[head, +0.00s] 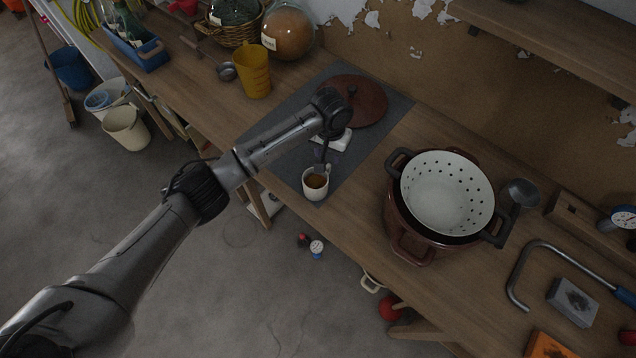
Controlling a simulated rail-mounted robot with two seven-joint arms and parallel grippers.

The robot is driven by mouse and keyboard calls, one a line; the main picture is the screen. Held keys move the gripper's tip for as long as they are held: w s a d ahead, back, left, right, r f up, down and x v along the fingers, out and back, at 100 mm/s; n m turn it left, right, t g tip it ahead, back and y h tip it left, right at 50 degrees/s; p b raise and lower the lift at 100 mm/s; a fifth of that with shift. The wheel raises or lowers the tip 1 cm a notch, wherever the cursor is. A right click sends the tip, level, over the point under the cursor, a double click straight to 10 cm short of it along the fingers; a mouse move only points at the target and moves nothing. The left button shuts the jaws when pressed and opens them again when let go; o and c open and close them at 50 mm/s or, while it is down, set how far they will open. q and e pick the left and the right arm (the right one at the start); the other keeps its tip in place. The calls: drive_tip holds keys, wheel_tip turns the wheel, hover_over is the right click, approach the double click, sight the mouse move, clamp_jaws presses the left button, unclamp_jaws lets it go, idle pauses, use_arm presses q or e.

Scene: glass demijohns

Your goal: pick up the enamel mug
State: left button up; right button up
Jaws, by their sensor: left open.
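The enamel mug (314,190) is small and white with brown contents. It stands upright on the grey mat (290,165), near the front edge of the wooden bench. My left arm comes in from the left, and my left gripper (322,168) is open and points down at the mug's far rim. One finger overlaps the mug's opening in the picture; I cannot tell whether it touches. My right gripper is not in view.
A brown lid (368,104) lies on the mat behind my wrist. A white colander (447,190) sits in a large brown pot (410,232) to the right. A yellow jug (255,76) and glass demijohn (288,32) stand at the back left.

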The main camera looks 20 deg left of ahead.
sight(328, 166)
use_arm(q)
drive_tip(key=shift+s+f+b, duration=0.15)
drive_tip(key=shift+f+b, duration=0.35)
drive_tip(key=shift+f, duration=2.6)
drive_tip(key=shift+c, duration=0.2)
clamp_jaws()
